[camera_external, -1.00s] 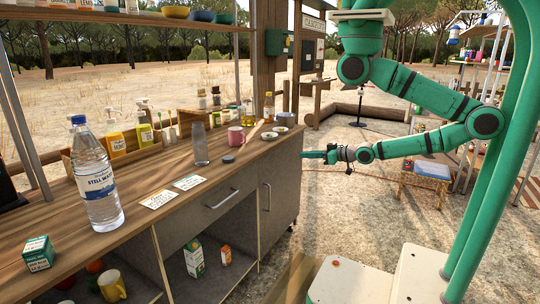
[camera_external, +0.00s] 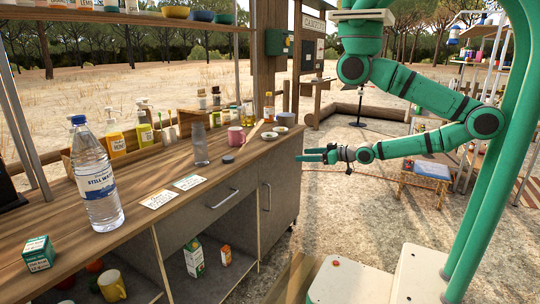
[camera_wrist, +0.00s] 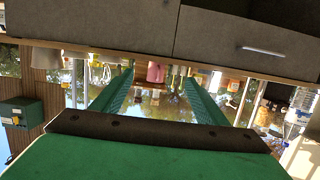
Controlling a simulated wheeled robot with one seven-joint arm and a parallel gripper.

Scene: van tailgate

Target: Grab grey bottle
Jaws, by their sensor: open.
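The grey bottle (camera_external: 200,145) stands upright on the wooden counter (camera_external: 140,222) in the external view. It looks smoky and see-through, left of the pink mug. My gripper (camera_external: 318,155) is in front of the counter's right end, to the right of the bottle and well apart from it. Its fingers are spread and empty. In the wrist view, which looks upside down, the two green fingers of my gripper (camera_wrist: 158,92) stand wide apart. I cannot pick out the grey bottle for certain there.
A pink mug (camera_external: 236,137), a dark round lid (camera_external: 228,159) and two cards (camera_external: 159,199) are near the bottle. A large water bottle (camera_external: 97,180) stands at the left. The drawer front (camera_external: 205,212) lies below the counter edge. Open ground surrounds my gripper.

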